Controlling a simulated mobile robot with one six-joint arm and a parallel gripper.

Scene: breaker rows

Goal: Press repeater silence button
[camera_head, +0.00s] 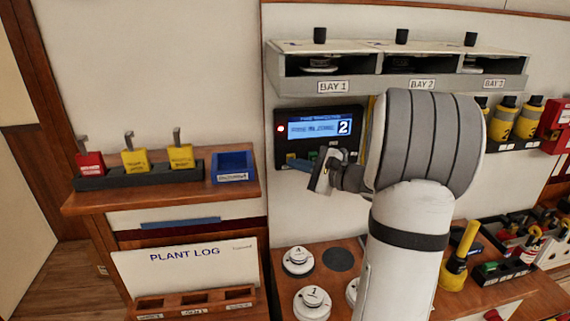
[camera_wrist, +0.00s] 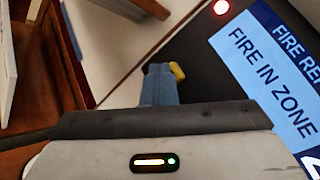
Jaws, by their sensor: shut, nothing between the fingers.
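The dark fire repeater panel (camera_head: 318,114) is on the wall under the bay shelf. Its lit blue screen (camera_head: 311,128) carries a "2" label at right, and a red light (camera_head: 281,128) glows at its left. In the wrist view the screen (camera_wrist: 262,75) reads "FIRE IN ZONE". My gripper (camera_head: 293,161) is shut and empty, its blue fingers at the panel's lower left. In the wrist view the fingertips (camera_wrist: 158,70) are right beside a yellow button (camera_wrist: 177,70), partly hidden by them. I cannot tell whether they touch. A green button (camera_head: 290,157) shows in the head view.
A shelf with bays (camera_head: 398,87) juts out above the panel. At left a ledge holds a rack of padlocks (camera_head: 135,176) and a blue bin (camera_head: 233,168). Detector heads (camera_head: 298,262) stand on the wooden bench below. Yellow items (camera_head: 500,122) hang at right.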

